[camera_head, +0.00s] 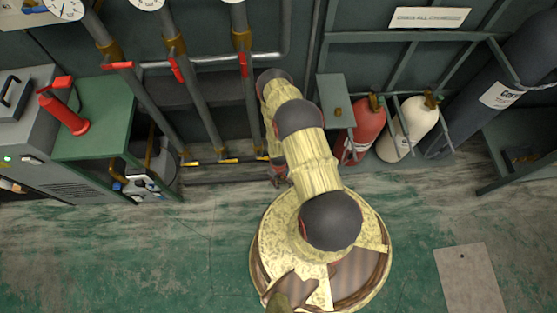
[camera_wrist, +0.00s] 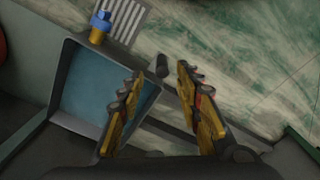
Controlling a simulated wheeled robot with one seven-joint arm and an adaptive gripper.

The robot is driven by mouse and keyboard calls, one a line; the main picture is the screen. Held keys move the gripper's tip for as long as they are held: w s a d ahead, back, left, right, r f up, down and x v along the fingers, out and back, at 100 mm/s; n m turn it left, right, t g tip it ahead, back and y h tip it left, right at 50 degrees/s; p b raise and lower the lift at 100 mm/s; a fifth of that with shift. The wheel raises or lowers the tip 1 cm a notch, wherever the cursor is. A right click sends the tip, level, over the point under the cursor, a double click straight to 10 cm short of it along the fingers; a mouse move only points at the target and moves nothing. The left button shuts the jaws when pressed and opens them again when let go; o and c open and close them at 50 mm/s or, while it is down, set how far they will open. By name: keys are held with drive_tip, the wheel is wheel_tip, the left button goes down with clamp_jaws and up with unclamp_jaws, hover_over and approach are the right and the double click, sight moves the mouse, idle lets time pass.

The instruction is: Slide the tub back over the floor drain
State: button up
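A square grey tub with a teal inside (camera_wrist: 88,88) sits tilted across the left of the wrist view. A striped light floor grate (camera_wrist: 127,18), seemingly the drain, shows beside its upper edge, partly out of frame. My gripper (camera_wrist: 160,70) is open, its two yellow fingers apart over the tub's right side. A short dark cylindrical piece (camera_wrist: 157,66) shows between the fingertips; I cannot tell whether they touch it. In the head view my arm covers the gripper area, and I cannot make out the tub or grate there.
A blue and yellow fitting (camera_wrist: 100,27) stands at the tub's upper edge. Pipes with red valve handles (camera_head: 176,68) line the wall. Red (camera_head: 366,130) and cream (camera_head: 410,127) cylinders stand right of my arm. A green bench (camera_head: 95,120) is left; green floor (camera_head: 150,250) is open in front.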

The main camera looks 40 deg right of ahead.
drive_tip(key=shift+r, duration=2.85)
